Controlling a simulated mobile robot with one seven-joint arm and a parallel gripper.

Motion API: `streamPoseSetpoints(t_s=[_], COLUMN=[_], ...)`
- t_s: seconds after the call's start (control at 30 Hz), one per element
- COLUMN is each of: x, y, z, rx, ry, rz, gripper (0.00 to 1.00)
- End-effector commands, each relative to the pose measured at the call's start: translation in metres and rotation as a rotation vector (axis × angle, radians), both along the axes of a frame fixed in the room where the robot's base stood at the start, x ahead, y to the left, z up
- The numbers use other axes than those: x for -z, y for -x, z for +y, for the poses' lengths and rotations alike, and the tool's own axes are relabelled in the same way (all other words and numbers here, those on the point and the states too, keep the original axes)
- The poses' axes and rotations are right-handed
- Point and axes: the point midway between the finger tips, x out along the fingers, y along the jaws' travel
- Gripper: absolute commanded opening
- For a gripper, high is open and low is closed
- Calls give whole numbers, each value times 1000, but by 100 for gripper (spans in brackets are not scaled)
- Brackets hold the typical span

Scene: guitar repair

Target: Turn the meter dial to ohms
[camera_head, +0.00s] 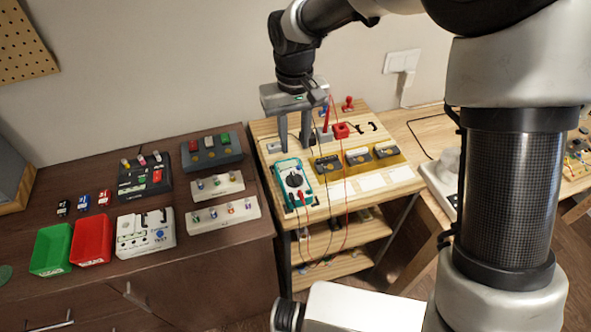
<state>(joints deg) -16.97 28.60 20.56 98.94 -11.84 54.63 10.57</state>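The meter is a teal-edged multimeter (306,197) lying on the light wooden top of a small shelf cart. Its round black dial (294,180) sits in the middle of a white face; the dial's setting is too small to read. Red leads run from the meter area. My gripper (294,151) points down just behind the meter, above the cart top. Its two dark fingers are spread apart with a gap and nothing visible between them. I cannot tell exactly how high the fingertips are above the surface.
The dark table at left holds a green bin (50,250), a red bin (91,240) and several racks. White cards (371,182) lie at the cart's front right.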

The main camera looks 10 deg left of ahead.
Motion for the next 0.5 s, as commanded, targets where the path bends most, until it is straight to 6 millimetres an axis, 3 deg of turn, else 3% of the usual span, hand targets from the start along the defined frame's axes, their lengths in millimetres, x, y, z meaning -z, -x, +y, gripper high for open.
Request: streamPoseSetpoints(t_s=[0.3, 0.5], x=[72, 105], y=[1, 1], z=[0, 0], rx=[0, 1], ry=[1, 0], rz=[4, 2], gripper=[28, 28])
